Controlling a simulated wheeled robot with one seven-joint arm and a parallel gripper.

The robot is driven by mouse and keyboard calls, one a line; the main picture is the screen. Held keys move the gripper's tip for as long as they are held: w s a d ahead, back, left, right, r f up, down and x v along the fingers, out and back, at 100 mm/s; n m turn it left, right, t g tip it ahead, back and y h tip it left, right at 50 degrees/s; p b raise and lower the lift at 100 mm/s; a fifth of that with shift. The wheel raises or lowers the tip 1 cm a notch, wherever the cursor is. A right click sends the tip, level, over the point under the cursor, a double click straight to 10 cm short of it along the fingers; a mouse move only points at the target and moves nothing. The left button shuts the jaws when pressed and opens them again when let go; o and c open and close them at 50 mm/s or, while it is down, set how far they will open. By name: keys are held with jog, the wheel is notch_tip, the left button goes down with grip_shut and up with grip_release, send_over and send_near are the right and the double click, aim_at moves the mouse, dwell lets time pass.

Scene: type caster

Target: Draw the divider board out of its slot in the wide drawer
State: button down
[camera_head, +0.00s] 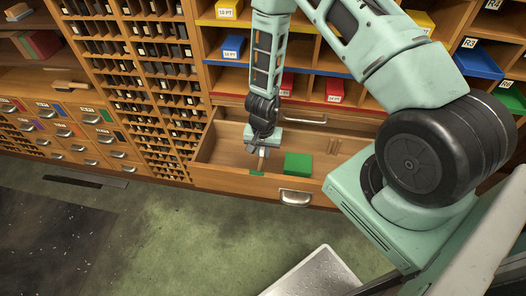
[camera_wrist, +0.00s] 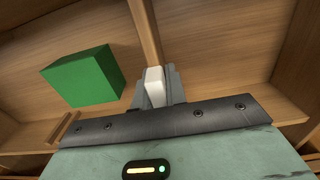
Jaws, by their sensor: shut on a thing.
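The wide drawer (camera_head: 236,182) is pulled open in the head view. My gripper (camera_head: 262,152) reaches down into it, left of its middle. In the wrist view my gripper (camera_wrist: 154,88) is shut on the divider board (camera_wrist: 146,28), a thin wooden board seen nearly edge-on that runs up and away from the fingers. A pale block shows between the fingers. The board's lower edge and its slot are hidden, so I cannot tell how deep it sits.
A green block (camera_head: 298,164) lies on the drawer floor right of my gripper; it also shows in the wrist view (camera_wrist: 84,76). Shelves with coloured bins (camera_head: 333,88) stand above the drawer. Open green floor (camera_head: 200,235) lies in front.

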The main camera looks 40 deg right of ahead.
jog(key=shift+r+p, duration=0.65)
jog(key=shift+p, duration=0.05)
jog(key=shift+r+p, duration=4.3)
jog(key=shift+r, duration=0.45)
